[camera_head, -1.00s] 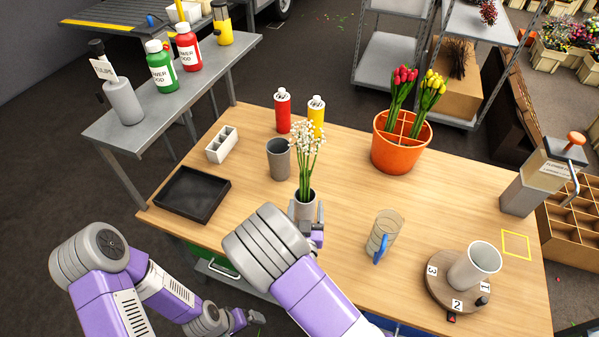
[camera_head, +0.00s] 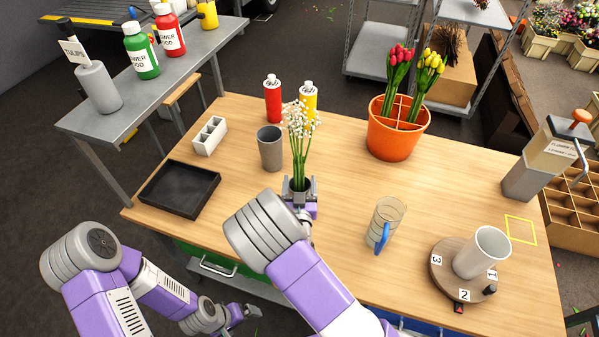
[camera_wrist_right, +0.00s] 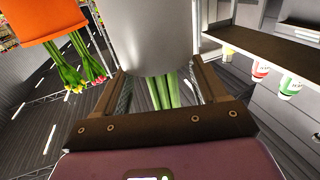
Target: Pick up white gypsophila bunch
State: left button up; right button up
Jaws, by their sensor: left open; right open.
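The white gypsophila bunch (camera_head: 301,125) stands upright in a small grey cup, with white blossoms above long green stems. My right gripper (camera_head: 300,190) is open at this cup, with one finger on each side. In the right wrist view, which looks upside down, the grey cup (camera_wrist_right: 152,38) and green stems (camera_wrist_right: 166,92) show between the spread fingers of my right gripper (camera_wrist_right: 163,88). I cannot tell whether the fingers touch the cup. My left gripper (camera_head: 243,314) is open and empty, low beside the table's front left.
An empty grey cup (camera_head: 270,150) stands just left of the bunch, with red (camera_head: 272,100) and yellow (camera_head: 308,102) bottles behind. A glass jug (camera_head: 388,220) is to the right. An orange pot (camera_head: 392,139) holds tulips. A black tray (camera_head: 178,211) lies left.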

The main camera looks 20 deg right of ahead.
aim_at(300, 112)
jog(key=shift+x, duration=0.85)
jog(key=shift+c, duration=0.4)
jog(key=c, duration=1.1)
jog(key=shift+o, duration=0.2)
jog(key=shift+r, duration=0.1)
notch_tip(300, 112, up, 28)
jog(key=p, duration=0.7)
